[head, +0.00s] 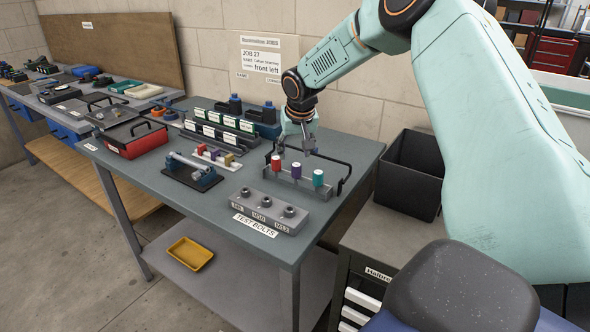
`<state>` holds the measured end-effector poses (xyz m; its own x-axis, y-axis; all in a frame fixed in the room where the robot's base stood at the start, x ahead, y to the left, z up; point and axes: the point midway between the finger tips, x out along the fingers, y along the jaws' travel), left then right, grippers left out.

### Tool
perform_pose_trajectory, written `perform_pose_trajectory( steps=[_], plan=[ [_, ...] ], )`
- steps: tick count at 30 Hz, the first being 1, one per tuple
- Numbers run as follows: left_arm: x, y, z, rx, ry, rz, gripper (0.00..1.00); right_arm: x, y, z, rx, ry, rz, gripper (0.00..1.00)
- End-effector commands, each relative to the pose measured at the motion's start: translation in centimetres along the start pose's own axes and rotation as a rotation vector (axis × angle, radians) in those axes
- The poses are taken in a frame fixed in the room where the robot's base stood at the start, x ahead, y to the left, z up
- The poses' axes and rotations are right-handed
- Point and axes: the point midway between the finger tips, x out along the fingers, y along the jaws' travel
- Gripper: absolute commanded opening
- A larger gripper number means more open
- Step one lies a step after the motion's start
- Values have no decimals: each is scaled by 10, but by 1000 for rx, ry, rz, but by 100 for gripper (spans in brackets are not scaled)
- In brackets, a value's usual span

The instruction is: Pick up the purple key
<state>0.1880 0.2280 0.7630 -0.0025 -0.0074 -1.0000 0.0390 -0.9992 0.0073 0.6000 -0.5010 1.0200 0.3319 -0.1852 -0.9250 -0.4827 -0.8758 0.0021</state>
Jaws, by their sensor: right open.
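A purple-topped piece (296,170), which looks like the purple key, stands upright in a grey rack (284,185) on the workbench. A red-topped piece (276,163) stands to its left and a green-topped one (318,178) to its right. My right gripper (296,149) points down just above the rack, open and empty, over the purple and red pieces. A small gap seems to lie between its fingertips and the purple top. The lower part of the purple piece is hidden in the rack. My left gripper is not in view.
A grey bolt block (270,208) labelled M8, M10, M12 lies in front of the rack. A black handle-like bar (343,165) stands close behind it. A small holder with coloured pieces (215,157) and a red toolbox (135,138) are to the left. A black bin (410,175) stands right.

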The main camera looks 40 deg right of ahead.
Motion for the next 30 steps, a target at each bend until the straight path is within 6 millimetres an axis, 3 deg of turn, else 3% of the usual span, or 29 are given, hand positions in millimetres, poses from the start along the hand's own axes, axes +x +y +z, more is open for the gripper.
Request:
perform_pose_trajectory(
  steps=[16, 26, 30],
  plan=[
    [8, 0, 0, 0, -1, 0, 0, 67, 7, 2, -1, -1, 2, 53],
    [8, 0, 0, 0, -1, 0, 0, 74, 7, -2, 0, 1, -1, 53],
    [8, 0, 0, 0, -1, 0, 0, 74, 7, -2, 0, 1, -1, 42]
  ],
)
